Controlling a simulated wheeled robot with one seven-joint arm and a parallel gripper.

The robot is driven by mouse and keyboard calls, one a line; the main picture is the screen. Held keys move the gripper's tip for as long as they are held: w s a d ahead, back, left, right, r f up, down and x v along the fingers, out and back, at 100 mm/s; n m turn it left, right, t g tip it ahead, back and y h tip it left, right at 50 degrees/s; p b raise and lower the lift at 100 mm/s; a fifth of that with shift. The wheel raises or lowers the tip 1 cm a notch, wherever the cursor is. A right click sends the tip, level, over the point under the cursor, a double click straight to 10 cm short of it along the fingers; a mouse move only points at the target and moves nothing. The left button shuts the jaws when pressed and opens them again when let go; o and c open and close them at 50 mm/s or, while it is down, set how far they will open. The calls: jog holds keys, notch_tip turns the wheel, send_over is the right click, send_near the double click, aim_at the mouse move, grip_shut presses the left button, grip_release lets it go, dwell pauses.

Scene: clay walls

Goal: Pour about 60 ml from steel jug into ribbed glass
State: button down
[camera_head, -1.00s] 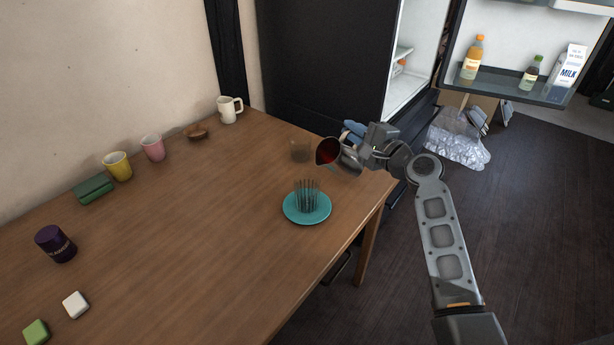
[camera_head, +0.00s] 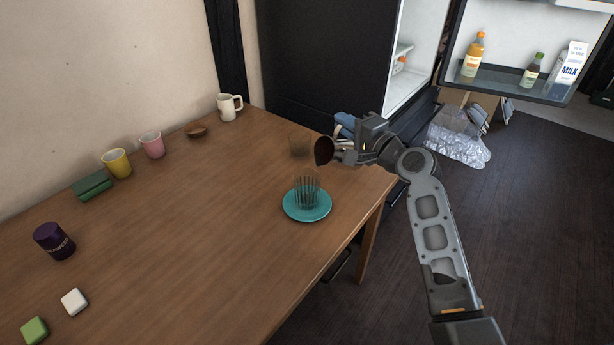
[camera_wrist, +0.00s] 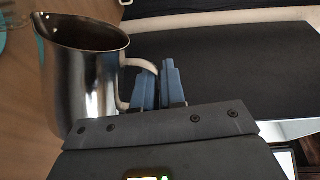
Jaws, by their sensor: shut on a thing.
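The steel jug (camera_head: 323,151) is held in the air, its dark mouth turned left in the head view. In the wrist view the jug (camera_wrist: 85,88) shows its spout at upper left and a dark inside; I see no liquid surface. My gripper (camera_head: 350,150) is shut on the jug's handle, the blue fingers (camera_wrist: 158,86) closing on it. The ribbed glass (camera_head: 307,192) stands upright on a teal saucer (camera_head: 307,214), below and slightly left of the jug. No stream shows between them. I cannot tell what the glass holds.
A white mug (camera_head: 229,107), brown bowl (camera_head: 196,130), pink cup (camera_head: 151,145) and yellow cup (camera_head: 117,162) line the wall side. The middle of the table (camera_head: 200,230) is clear.

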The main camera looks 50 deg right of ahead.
aim_at(333, 138)
jog(key=shift+w+a+r+n, duration=0.3)
jog(key=shift+a+r+n, duration=0.25)
jog(key=shift+a+n, duration=0.3)
dwell(0.9)
jog(key=shift+w+a+r+n+p, duration=0.15)
jog(key=shift+a+n+p, duration=0.1)
jog(key=shift+a, duration=0.15)
jog(key=shift+w+a+r+n+p, duration=0.1)
jog(key=shift+a+n, duration=0.1)
jog(key=shift+a, duration=0.15)
dwell(0.6)
jog(key=d+f+m, duration=0.1)
jog(key=d+m, duration=0.1)
jog(key=s+d+f+m+b, duration=0.1)
jog(key=d+f+m, duration=0.1)
jog(key=shift+s, duration=0.1)
jog(key=shift+s+d+r+m+p, duration=0.1)
jog(key=shift+d+r+m+p, duration=0.1)
jog(key=shift+d+m+p, duration=0.15)
jog(key=shift+s+d+m+p, duration=0.1)
jog(key=shift+d+m+p, duration=0.2)
jog(key=shift+m, duration=0.35)
jog(key=shift+f, duration=0.15)
dwell(0.7)
